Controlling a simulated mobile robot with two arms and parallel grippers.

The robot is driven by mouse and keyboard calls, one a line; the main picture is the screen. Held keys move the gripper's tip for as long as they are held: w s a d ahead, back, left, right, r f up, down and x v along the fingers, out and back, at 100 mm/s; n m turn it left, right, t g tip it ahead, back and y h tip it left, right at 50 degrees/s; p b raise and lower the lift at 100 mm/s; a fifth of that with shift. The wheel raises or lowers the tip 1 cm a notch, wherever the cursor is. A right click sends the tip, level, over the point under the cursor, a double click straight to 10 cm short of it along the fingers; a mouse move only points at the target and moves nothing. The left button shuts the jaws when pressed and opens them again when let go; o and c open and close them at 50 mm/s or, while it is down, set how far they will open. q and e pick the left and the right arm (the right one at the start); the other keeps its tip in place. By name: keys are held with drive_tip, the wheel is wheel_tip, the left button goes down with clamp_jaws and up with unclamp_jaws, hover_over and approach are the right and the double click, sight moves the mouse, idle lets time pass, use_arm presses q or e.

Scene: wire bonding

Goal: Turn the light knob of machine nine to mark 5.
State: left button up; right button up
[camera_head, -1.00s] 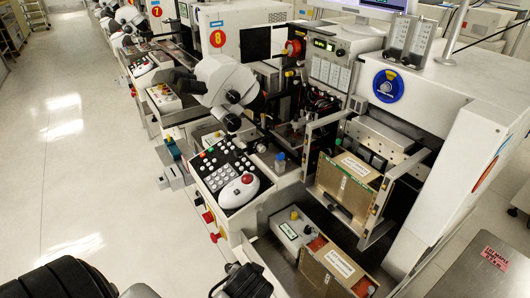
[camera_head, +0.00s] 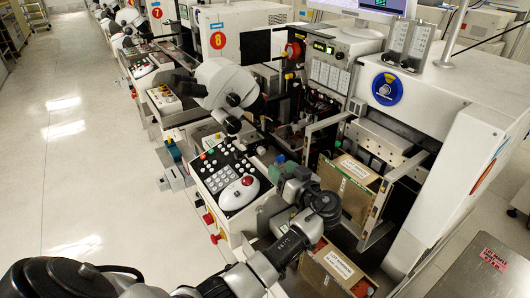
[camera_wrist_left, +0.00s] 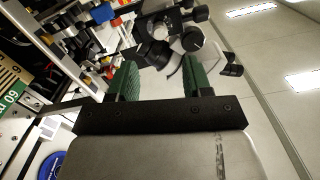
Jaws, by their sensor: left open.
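No number nine shows on the nearest machine (camera_head: 440,95). A control box (camera_head: 338,45) with a lit green display and a small dark knob (camera_head: 340,54) stands on it, just right of a red rotary knob (camera_head: 293,50). I cannot read any marks around either knob. My left gripper (camera_head: 276,170) is over the front of this machine, beside the keypad panel (camera_head: 228,175), well below and in front of the control box. Its two green fingers are apart and empty in the left wrist view (camera_wrist_left: 158,75). My right gripper is not in view.
A white microscope (camera_head: 225,80) stands left of the control box. Brown boxes (camera_head: 350,180) sit in the metal frame right of my gripper. Machines seven and eight stand behind. The floor (camera_head: 75,150) at left is clear.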

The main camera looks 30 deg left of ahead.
sight(263, 153)
use_arm(q)
drive_tip(key=p+x, duration=0.2)
drive_tip(key=x, duration=0.5)
drive_tip(key=shift+w+a+r, duration=0.1)
drive_tip(key=shift+a, duration=0.15)
drive_tip(key=shift+w+a+p, duration=0.2)
drive_tip(key=shift+a+p, duration=0.2)
drive_tip(key=shift+a, duration=0.15)
clamp_jaws()
